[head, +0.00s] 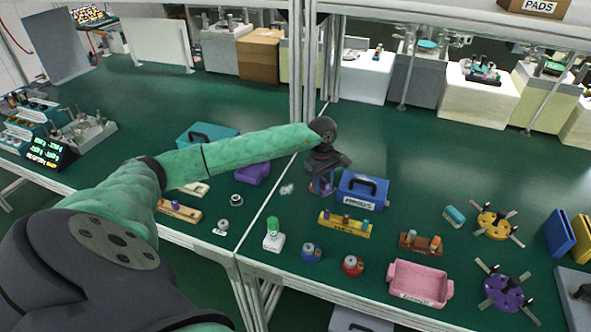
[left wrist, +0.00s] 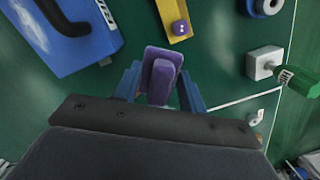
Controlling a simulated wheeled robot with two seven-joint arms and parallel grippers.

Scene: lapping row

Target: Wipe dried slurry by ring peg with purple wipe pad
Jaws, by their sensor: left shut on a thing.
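My left gripper (head: 321,186) is shut on the purple wipe pad (left wrist: 160,75), beside the blue toolbox (head: 362,190) and above the green bench. The left wrist view shows the pad between the blue fingers of my left gripper (left wrist: 160,88); the pad's lower part is hidden. A small whitish patch (head: 287,189), which looks like dried slurry, lies on the bench to the left of the gripper. A small grey ring-shaped piece (head: 236,200) stands left of the patch; I cannot tell whether it is the ring peg. My right gripper is not in view.
A white block with a green handle (head: 273,236) stands in front of the patch. A yellow peg holder (head: 345,224), blue and red round pieces, and a pink tray (head: 418,285) lie nearer the front edge. A pale seam crosses the bench.

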